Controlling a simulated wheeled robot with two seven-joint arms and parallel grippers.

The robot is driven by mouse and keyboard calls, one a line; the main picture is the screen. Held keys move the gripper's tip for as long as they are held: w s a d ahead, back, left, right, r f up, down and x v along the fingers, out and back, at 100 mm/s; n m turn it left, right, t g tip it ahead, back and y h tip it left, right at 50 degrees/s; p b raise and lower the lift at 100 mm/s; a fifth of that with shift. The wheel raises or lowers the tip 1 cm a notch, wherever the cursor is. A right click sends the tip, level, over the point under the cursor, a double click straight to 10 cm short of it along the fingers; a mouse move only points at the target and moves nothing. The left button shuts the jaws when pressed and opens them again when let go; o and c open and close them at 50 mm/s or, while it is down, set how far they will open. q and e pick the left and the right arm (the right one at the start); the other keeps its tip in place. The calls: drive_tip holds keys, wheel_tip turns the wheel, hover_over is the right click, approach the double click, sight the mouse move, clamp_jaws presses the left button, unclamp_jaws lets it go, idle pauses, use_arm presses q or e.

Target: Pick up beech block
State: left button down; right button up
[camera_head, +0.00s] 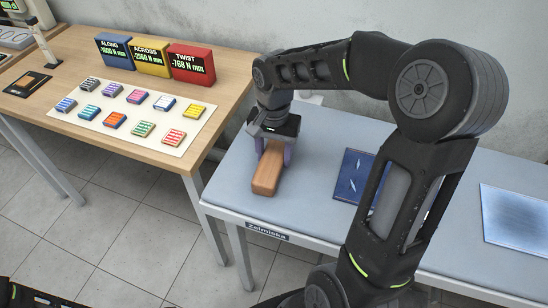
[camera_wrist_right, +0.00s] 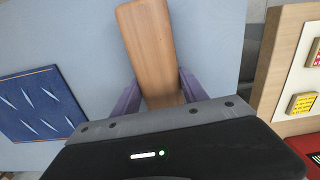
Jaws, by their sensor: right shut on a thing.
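The beech block (camera_head: 267,178) is a long brown wooden bar near the left end of the grey-blue table (camera_head: 226,190). My right gripper (camera_head: 274,153) comes down over its far end and is shut on it, one finger on each side. In the right wrist view the block (camera_wrist_right: 150,45) runs up between the two purple fingers (camera_wrist_right: 158,92). I cannot tell whether the block touches the table. My left gripper is not in view; only a dark bit of my arm shows at the bottom left.
A blue pad with pale slashes (camera_head: 352,176) lies to the right on the same table, with a pale blue panel (camera_head: 517,215) farther right. A gap separates the wooden table (camera_head: 90,55), which carries several small coloured blocks and three display boxes (camera_head: 192,64).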

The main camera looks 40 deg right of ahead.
sight(274, 153)
wheel_tip(274, 153, up, 10)
drive_tip(key=shift+b, duration=0.3)
idle(0.3)
idle(0.5)
